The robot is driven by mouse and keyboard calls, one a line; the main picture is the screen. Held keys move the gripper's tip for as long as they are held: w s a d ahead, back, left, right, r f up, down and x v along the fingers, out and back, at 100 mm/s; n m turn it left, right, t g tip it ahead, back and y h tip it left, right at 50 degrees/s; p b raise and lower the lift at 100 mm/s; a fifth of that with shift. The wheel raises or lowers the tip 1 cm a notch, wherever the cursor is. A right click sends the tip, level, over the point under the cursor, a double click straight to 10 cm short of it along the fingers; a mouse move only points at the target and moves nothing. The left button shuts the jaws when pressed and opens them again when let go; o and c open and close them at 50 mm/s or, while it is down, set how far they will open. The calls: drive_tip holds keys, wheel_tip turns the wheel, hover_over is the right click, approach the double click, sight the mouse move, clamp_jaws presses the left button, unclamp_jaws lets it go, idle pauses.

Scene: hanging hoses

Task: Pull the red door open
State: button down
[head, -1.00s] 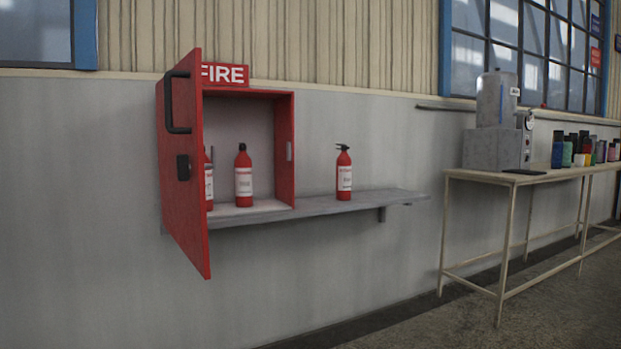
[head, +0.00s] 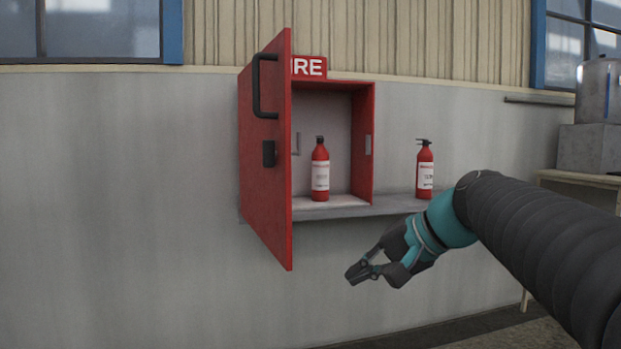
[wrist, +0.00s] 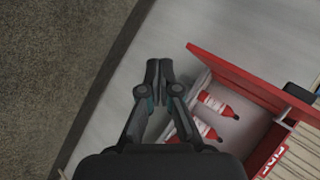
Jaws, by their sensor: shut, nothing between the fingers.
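The red door (head: 266,160) of the wall cabinet stands wide open, swung out toward me on its left side. It bears a black handle (head: 257,86) and a black latch (head: 269,154). In the wrist view the door (wrist: 255,80) shows as a red panel right of the fingers. My gripper (head: 360,273) is shut and empty, below and right of the door, apart from it. It also shows in the wrist view (wrist: 159,75) with its fingertips together. The red cabinet (head: 368,140) holds a red extinguisher (head: 320,172).
A second extinguisher (head: 425,170) stands on the grey shelf (head: 390,206) right of the cabinet, above my gripper. A grey machine (head: 590,150) stands on a table at the far right. The wall left of the door is bare.

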drive_tip(key=w+d+r+y+b, duration=0.25)
drive_tip(key=w+r+y, duration=0.65)
drive_tip(key=w+r, duration=0.55)
drive_tip(key=s+a+x, duration=0.1)
drive_tip(key=s+x, duration=0.1)
drive_tip(key=x, duration=1)
drive_tip(key=shift+s+r+n+b, duration=0.3)
drive_tip(key=shift+s+n+b, duration=0.1)
drive_tip(key=shift+b, duration=0.05)
drive_tip(key=shift+a, duration=0.1)
